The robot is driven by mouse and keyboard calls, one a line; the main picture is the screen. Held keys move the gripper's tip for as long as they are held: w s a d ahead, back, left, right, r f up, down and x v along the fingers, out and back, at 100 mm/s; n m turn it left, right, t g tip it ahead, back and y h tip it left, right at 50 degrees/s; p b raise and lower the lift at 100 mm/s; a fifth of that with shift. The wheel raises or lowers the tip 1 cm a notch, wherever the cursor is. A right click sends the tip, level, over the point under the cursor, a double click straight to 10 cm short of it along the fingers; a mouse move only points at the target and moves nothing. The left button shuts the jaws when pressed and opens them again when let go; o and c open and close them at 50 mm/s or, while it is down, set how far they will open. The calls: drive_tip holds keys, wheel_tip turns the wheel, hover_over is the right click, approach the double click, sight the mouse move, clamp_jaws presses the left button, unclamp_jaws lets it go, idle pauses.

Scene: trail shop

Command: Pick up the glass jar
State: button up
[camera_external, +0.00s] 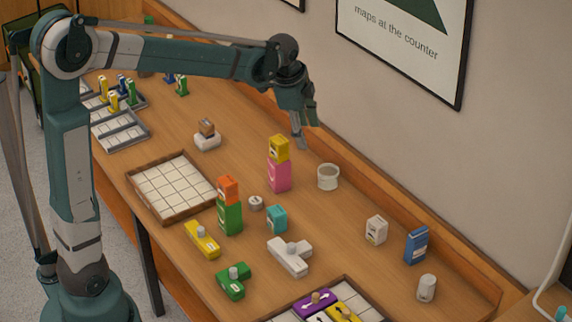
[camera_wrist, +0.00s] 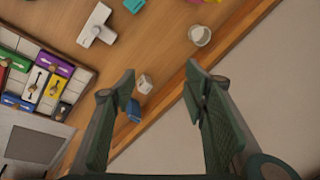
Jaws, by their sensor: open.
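The glass jar (camera_external: 328,177) is a short, round, clear-walled vessel standing upright on the wooden counter near its wall-side edge. It also shows in the wrist view (camera_wrist: 200,35), at the upper middle, beyond the fingertips and right of centre. My gripper (camera_external: 304,132) hangs above the counter, up and to the left of the jar in the external view, and touches nothing. In the wrist view its two green fingers (camera_wrist: 160,76) are spread wide apart, with nothing held between them.
A yellow box on a pink box (camera_external: 279,174) stands close left of the jar. A teal box (camera_external: 277,218) and a white block piece (camera_external: 289,256) lie nearer the front. A white box (camera_external: 376,229) and a blue box (camera_external: 416,245) stand to the right. A raised ledge (camera_external: 385,207) borders the wall side.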

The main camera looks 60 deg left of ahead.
drive_tip(key=w+a+f+m+g, duration=0.1)
drive_tip(key=w+a+f+m, duration=0.1)
drive_tip(key=w+a+f, duration=0.35)
drive_tip(key=w+a+f+m+g, duration=0.1)
drive_tip(key=w+a+f+m, duration=0.1)
drive_tip(key=w+f, duration=0.55)
drive_tip(key=m+g, duration=0.1)
drive_tip(key=m, duration=0.3)
hover_over(328, 177)
drive_tip(key=w+a, duration=0.2)
wheel_tip(328, 177, down, 14)
drive_tip(key=r, duration=0.1)
drive_tip(key=shift+w+a+f, duration=0.1)
drive_tip(key=shift+a+f, duration=0.2)
drive_tip(key=shift+f, duration=0.25)
drive_tip(key=shift+f, duration=1.3)
drive_tip(key=shift+f+b, duration=0.35)
drive_tip(key=shift+f, duration=2.25)
drive_tip(key=c, duration=0.6)
